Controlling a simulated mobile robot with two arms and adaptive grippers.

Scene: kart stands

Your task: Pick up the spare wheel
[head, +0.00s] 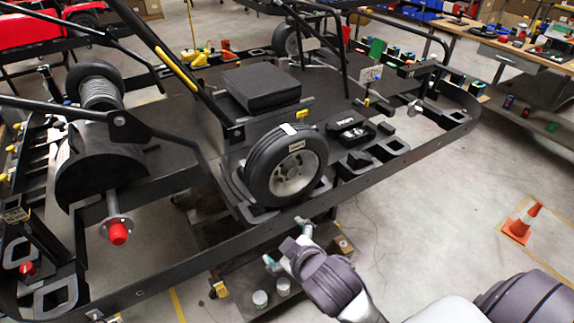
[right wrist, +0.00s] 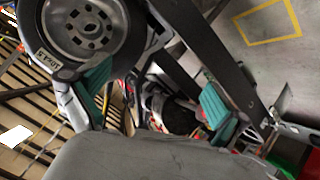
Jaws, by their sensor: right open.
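A black-tyred wheel (head: 297,172) with a silver rim, which fits the spare wheel, stands upright on the near side of the kart frame (head: 395,170). It has a pale label on its tyre. My right gripper (head: 287,244) is open and empty, just below and in front of the wheel in the head view. In the right wrist view, the wheel (right wrist: 88,25) shows at upper left, partly cut off, by one teal finger pad. The space between the pads (right wrist: 155,95) of my right gripper shows no wheel. I cannot tell whether the finger touches the wheel. My left gripper is not in view.
A black drum with a red-tipped axle (head: 118,233) is at the kart's left. A black seat pad (head: 260,86) and a small black tray (head: 350,132) are near the wheel. A low shelf with small cans (head: 260,298) is below. An orange cone (head: 522,222) stands on open floor.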

